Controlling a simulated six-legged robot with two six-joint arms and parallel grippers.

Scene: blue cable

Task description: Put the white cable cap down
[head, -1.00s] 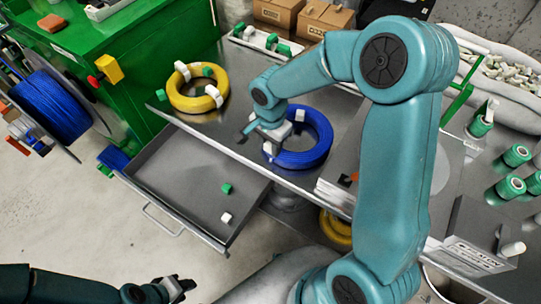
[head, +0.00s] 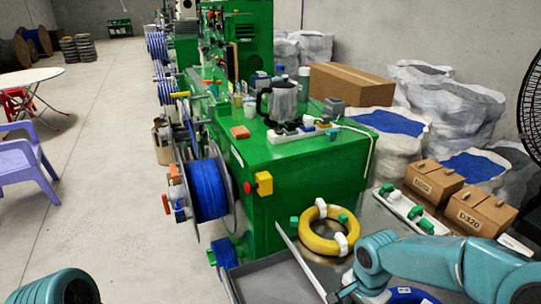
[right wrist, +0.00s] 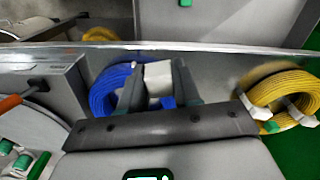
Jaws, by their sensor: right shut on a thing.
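In the right wrist view, a white cable cap (right wrist: 158,76) sits between the two fingers of my right gripper (right wrist: 158,88), which is shut on it. The blue cable coil (right wrist: 108,88) lies behind the cap and fingers, which hide part of it. I cannot tell whether the cap touches the coil. In the head view, my right arm reaches in from the lower right, and the blue coil (head: 412,295) shows only partly at the bottom edge. The cap is not clear there. My left gripper is out of view.
The yellow coil (head: 325,247) with white and green caps lies on the metal bench, beside the green machine (head: 300,170). An open drawer (head: 275,282) is at the front. A white rail with green caps (head: 410,208) and cardboard boxes (head: 478,212) stand behind.

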